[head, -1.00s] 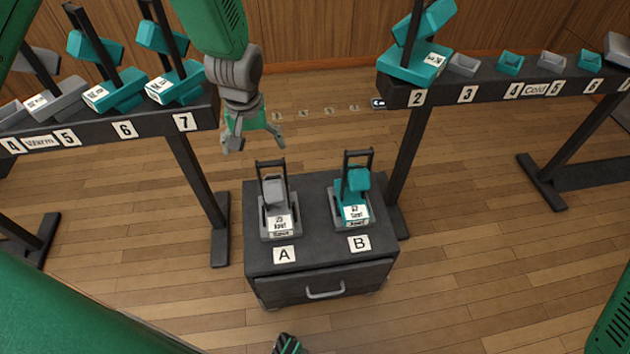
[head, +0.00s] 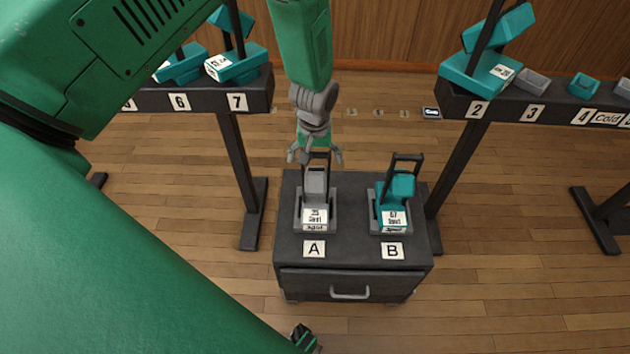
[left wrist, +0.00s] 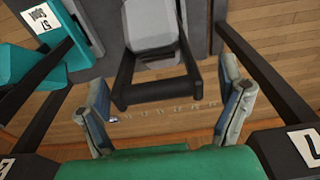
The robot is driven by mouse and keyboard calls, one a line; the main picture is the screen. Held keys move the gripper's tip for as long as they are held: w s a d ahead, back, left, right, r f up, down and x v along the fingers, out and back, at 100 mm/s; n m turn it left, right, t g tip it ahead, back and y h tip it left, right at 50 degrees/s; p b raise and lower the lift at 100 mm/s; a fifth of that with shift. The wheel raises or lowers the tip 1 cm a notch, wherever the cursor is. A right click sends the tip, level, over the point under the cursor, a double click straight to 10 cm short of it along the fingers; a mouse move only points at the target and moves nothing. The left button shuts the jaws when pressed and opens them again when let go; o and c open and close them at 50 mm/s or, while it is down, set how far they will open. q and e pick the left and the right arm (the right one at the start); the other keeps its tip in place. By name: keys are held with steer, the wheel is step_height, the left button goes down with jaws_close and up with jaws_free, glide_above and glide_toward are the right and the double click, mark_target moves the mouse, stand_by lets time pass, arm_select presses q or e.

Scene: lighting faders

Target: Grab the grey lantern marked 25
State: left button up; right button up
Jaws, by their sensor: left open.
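The grey lantern (head: 317,184) stands in a grey holder above the letter A on the dark cabinet, with a white label that seems to read 25. Its dark handle rises at the back. My left gripper (head: 315,156) is open and empty at this handle, fingers spread to either side. In the left wrist view the grey lantern (left wrist: 151,24) and its dark handle lie ahead of the open left gripper (left wrist: 165,108), with no finger clearly touching. A teal lantern (head: 398,190) with a different label stands above B; part of it shows in the left wrist view (left wrist: 18,62).
The dark cabinet (head: 349,262) has a drawer with a handle at its front. Dark rails with teal fixtures and number plates stand at left (head: 205,100) and right (head: 505,108). Their posts flank the cabinet closely.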

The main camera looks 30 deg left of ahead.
arm_select(q)
steer(key=shift+w+d+f, duration=0.1)
steer(key=shift+d+f, duration=0.1)
steer(key=shift+f, duration=0.55)
steer(key=shift+d+r, duration=0.1)
steer(key=c, duration=1.6)
steer(key=shift+a, duration=0.25)
steer(key=shift+c, duration=0.7)
steer(key=shift+r, duration=0.1)
